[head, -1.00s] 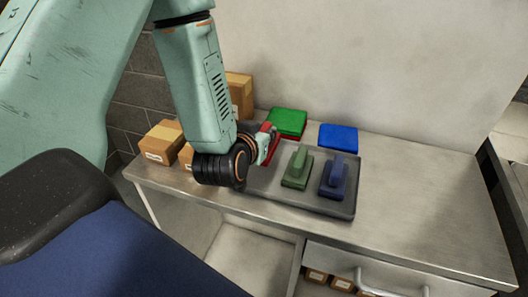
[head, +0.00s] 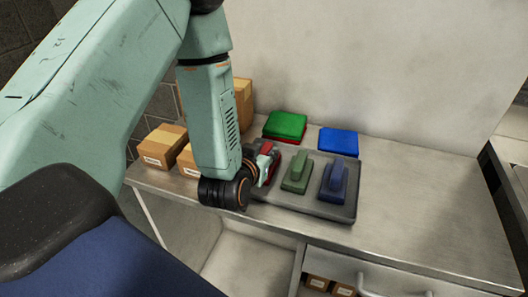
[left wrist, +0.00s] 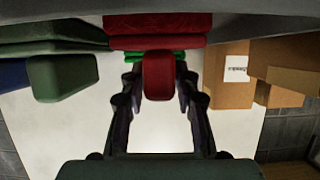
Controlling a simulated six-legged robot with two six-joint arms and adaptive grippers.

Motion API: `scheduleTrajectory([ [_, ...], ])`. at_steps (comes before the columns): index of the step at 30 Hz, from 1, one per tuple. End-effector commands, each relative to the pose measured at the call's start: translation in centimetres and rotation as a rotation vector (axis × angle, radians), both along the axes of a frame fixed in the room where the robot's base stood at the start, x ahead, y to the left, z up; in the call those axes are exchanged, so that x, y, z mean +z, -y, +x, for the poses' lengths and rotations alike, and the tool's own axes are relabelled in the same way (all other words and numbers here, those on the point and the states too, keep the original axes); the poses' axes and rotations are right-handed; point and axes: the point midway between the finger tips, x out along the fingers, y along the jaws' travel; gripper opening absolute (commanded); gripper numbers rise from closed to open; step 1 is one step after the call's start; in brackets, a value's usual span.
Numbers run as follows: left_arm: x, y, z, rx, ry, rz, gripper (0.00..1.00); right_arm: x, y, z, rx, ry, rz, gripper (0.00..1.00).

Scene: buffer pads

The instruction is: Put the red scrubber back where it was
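The red scrubber (head: 271,169) is at the left end of the grey tray (head: 318,208), left of the green scrubber (head: 296,174) and blue scrubber (head: 333,181). Its base appears to rest on the tray, though my gripper partly hides it. My left gripper (head: 264,161) is at its handle. In the left wrist view the red handle (left wrist: 158,76) stands between the fingertips (left wrist: 158,70), with a narrow gap on each side, so the gripper looks open around it. My right gripper is not in view.
A green pad (head: 286,125) lies on a red one behind the tray, with a blue pad (head: 338,141) to their right. Cardboard boxes (head: 163,147) stand at the table's left. The table's right part (head: 420,200) is clear.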

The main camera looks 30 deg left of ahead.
Motion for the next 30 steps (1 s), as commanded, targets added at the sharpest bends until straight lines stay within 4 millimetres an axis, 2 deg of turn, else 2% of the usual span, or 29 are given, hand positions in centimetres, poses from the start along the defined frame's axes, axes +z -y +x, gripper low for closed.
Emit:
scheduleTrajectory([
  [4,0.0,0.0,0.0,0.0,0.0,0.0,0.45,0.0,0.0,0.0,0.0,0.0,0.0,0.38],
  [15,0.5,0.1,-0.2,0.0,0.0,0.0,0.45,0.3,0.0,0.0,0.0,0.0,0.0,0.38],
  [20,1.3,0.6,-2.4,-0.001,-0.002,-0.001,0.45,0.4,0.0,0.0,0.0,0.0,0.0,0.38],
  [25,2.7,1.4,-5.5,-0.002,-0.003,-0.001,0.45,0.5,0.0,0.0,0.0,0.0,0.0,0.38],
  [30,3.4,1.6,-6.5,0.001,-0.004,0.003,0.45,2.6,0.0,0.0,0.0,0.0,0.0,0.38],
])
